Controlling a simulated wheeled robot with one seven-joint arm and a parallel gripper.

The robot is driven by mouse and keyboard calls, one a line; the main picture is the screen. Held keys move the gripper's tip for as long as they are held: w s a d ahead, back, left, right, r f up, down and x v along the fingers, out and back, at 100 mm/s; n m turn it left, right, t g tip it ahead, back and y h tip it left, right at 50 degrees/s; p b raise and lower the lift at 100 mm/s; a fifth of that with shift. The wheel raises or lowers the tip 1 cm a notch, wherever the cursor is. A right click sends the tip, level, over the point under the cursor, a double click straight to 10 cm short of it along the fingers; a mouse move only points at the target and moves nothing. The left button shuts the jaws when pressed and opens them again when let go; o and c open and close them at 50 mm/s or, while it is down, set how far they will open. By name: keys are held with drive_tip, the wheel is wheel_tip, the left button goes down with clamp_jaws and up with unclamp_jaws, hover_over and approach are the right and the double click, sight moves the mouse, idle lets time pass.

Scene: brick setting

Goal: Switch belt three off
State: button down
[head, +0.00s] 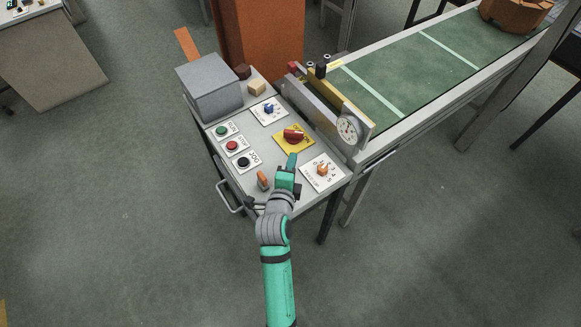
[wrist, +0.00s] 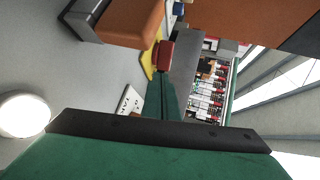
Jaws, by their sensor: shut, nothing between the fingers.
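A grey control panel (head: 275,180) carries several controls. A red rotary knob (head: 294,135) sits on a yellow plate (head: 283,144); its red end also shows in the wrist view (wrist: 166,55). My gripper (head: 292,158) is shut and empty, its tips just in front of the red knob; I cannot tell whether they touch it. In the wrist view the green fingers (wrist: 163,96) point at the red knob. An orange knob (head: 322,169) is on a white dial plate to the right, and a blue knob (head: 269,108) on another behind.
Green (head: 221,130), red (head: 232,146) and black (head: 243,162) buttons line the panel's left side. An orange lever (head: 263,180) stands left of my gripper. A grey box (head: 208,86) is behind.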

sight(298, 136)
drive_tip(key=x, duration=0.5)
drive_tip(key=r+x, duration=0.1)
drive_tip(key=x, duration=0.2)
drive_tip(key=shift+w, duration=0.3)
drive_tip(key=shift+d+n+y, duration=0.15)
drive_tip(key=shift+n+y, duration=0.15)
